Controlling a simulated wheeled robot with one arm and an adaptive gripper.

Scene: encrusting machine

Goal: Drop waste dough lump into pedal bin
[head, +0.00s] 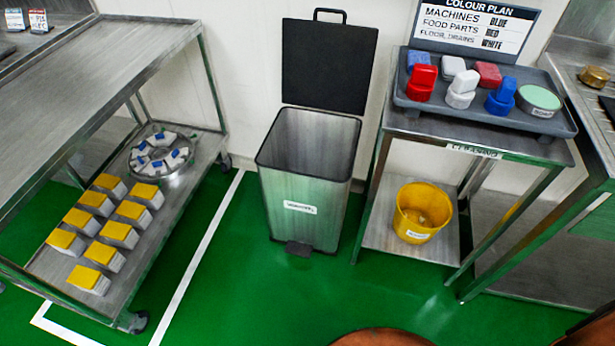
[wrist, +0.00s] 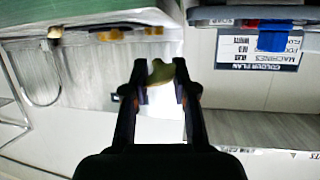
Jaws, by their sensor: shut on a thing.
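The pedal bin (head: 305,165) stands on the green floor in the middle of the head view, a grey metal box with a white label. Its dark lid (head: 328,65) is raised against the wall and the opening faces up. The pedal (head: 298,248) is at its front foot. In the wrist view my gripper (wrist: 160,82) is shut on a small olive-yellow dough lump (wrist: 160,72) between its fingertips. My gripper and the lump are not in the head view, so their distance from the bin cannot be told.
Left of the bin stands a metal trolley (head: 100,75) with yellow-topped blocks on its lower shelf. Right is a cleaning stand (head: 470,140) with brushes in a tray and a yellow bucket (head: 422,212) below. Green floor in front of the bin is clear.

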